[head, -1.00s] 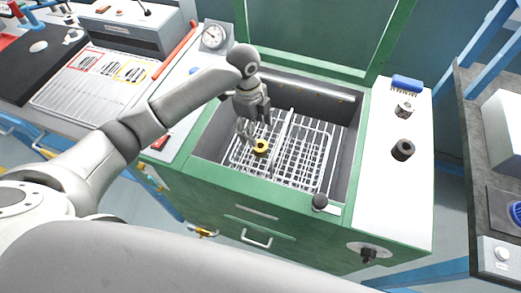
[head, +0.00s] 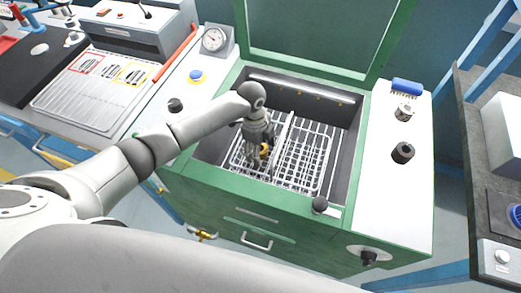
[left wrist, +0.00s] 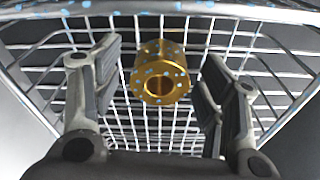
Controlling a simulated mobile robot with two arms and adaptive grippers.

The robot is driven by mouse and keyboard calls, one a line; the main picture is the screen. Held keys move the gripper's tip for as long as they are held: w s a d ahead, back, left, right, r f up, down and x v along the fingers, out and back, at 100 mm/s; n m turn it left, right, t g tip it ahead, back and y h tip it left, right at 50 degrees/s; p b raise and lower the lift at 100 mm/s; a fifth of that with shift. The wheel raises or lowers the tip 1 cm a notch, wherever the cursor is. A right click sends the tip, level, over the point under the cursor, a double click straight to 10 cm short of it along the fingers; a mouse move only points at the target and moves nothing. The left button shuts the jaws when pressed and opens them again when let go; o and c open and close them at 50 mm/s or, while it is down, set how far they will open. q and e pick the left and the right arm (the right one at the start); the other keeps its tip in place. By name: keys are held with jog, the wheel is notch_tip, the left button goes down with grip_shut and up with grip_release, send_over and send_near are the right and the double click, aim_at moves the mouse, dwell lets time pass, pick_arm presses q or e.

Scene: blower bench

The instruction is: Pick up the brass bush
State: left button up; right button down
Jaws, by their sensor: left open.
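The brass bush (left wrist: 160,73) is a short golden ring with pale blue spots. It lies in the wire basket (left wrist: 300,75) inside the green blower cabinet. In the left wrist view it sits between and a little beyond the two open fingers of my left gripper (left wrist: 160,90), with a gap on each side. In the head view my left gripper (head: 258,158) reaches down into the basket and hides most of the brass bush (head: 265,150); only a bit of gold shows. My right gripper is not in view.
A dark cylinder (head: 403,152), a metal part (head: 404,110) and a blue brush (head: 407,85) stand on the white right side.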

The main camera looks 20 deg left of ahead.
pick_arm(q)
jog(key=c, duration=1.3)
